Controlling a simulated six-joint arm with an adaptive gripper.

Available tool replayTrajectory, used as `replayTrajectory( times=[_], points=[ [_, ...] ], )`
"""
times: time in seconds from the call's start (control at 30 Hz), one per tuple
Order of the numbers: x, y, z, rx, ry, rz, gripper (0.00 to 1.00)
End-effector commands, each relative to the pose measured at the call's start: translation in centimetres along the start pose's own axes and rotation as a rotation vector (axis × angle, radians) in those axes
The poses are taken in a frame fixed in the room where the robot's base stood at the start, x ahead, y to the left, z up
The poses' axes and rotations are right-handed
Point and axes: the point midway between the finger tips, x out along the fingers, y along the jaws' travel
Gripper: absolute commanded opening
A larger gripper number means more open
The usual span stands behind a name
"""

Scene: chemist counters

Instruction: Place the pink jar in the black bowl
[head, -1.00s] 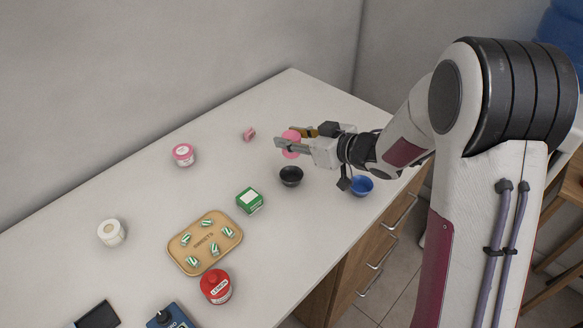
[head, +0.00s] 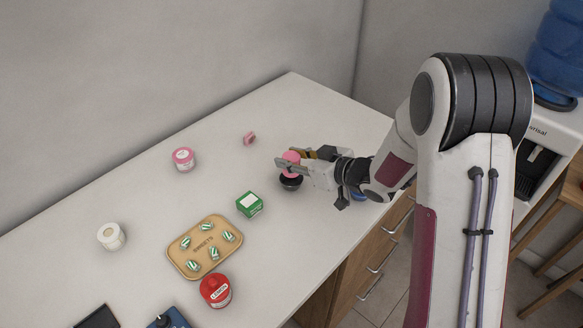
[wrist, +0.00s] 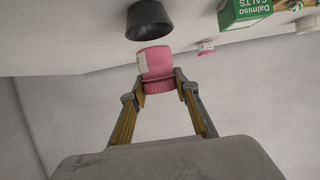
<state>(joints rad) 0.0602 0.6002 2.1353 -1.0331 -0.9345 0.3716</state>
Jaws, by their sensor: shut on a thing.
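The pink jar (head: 291,157) is between the fingers of my gripper (head: 293,163), which is shut on it. In the head view the jar appears directly over the black bowl (head: 290,184), overlapping its far rim. In the wrist view, the pink jar (wrist: 154,62) sits between the two fingertips (wrist: 158,86), and the black bowl (wrist: 149,20) is close beyond its end. A small gap seems to separate them, but I cannot tell if they touch. The bowl stands on the white counter, and its inside is mostly hidden.
A blue bowl (head: 358,195) is mostly hidden behind my gripper. A green box (head: 249,205), a tray of sweets (head: 186,268), a red jar (head: 216,291), another pink jar (head: 183,159), a small pink item (head: 249,138) and a white jar (head: 111,237) stand clear of the bowl.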

Motion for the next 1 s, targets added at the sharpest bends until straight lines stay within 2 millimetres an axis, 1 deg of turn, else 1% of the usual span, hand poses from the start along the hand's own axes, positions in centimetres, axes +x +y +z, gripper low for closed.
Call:
replayTrajectory(
  times=[0.3,0.4,1.0],
  points=[
    [1.0,0.0,2.5,0.003,-0.002,-0.001,0.09],
    [1.2,0.0,3.0,0.002,0.000,0.000,0.09],
    [1.5,0.0,3.6,0.000,0.000,0.000,0.09]
  ],
)
